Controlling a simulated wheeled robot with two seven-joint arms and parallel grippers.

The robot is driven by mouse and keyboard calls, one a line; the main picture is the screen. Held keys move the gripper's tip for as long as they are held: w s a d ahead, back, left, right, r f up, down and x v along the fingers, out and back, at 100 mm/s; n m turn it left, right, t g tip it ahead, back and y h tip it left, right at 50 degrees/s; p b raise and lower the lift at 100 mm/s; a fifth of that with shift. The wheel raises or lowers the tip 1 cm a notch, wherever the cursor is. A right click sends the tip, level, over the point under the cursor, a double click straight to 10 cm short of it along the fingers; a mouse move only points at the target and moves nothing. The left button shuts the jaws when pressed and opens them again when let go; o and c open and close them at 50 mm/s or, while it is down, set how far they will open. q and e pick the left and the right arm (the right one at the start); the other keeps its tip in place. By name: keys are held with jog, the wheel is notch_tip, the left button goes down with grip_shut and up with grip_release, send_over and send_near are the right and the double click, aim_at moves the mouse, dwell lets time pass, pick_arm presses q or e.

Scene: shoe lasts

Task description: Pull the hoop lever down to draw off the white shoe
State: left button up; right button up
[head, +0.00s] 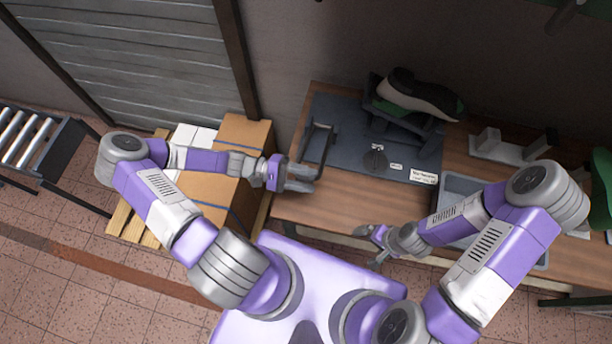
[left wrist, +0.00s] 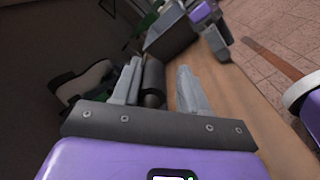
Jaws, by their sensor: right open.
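The white shoe (head: 432,92), with a dark top and a green part, sits on a dark raised stand at the back of the grey base plate (head: 345,112). It also shows at the left in the left wrist view (left wrist: 88,84). The dark hoop lever (head: 331,140) stands at the plate's left end. My left gripper (head: 302,178) is at the lever's near end. In the left wrist view its fingers are apart, with a dark round bar (left wrist: 153,80) between them and a gap to the right finger. My right gripper (head: 368,246) is open and empty at the table's front edge.
A dial and labels lie on the plate. A grey tray (head: 451,187) and a pale bracket (head: 508,150) stand to the right on the wooden table (head: 330,212). Cardboard boxes (head: 245,131) are close on the left, beside my left forearm. A roller conveyor (head: 30,140) is farther left.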

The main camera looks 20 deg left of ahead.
pick_arm(q)
jog(key=shift+o, duration=0.6)
jog(key=shift+a+r, duration=0.1)
jog(key=s+a+b, duration=0.1)
jog(key=a, duration=0.6)
jog(key=shift+a, duration=0.2)
